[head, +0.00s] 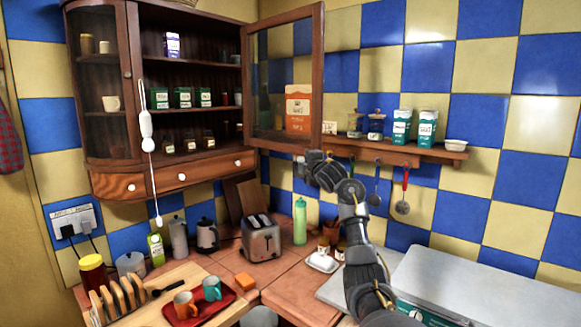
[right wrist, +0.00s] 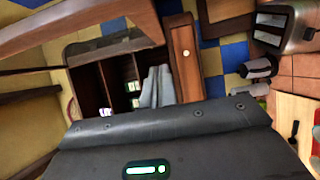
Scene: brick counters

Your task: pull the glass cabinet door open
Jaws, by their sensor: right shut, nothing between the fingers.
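The wooden wall cabinet (head: 150,185) hangs on the left, with jars, tins and a mug on its shelves. Its glass door (head: 314,80) stands wide open, swung out to the right of the shelves. My right gripper (head: 304,160) is at the lower edge of the door, shut and empty; I cannot tell whether it touches the frame. In the right wrist view its grey fingers (right wrist: 157,86) show against the cabinet interior, with the door frame (right wrist: 90,25) at upper left and the drawer front (right wrist: 184,55) to the right. My left gripper is not in view.
A wall shelf (head: 390,150) with tins and hanging utensils is right of the door. Below are a toaster (head: 261,240), a green bottle (head: 300,222) and a red tray (head: 200,308) with mugs. A white pull cord (head: 147,130) hangs before the cabinet.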

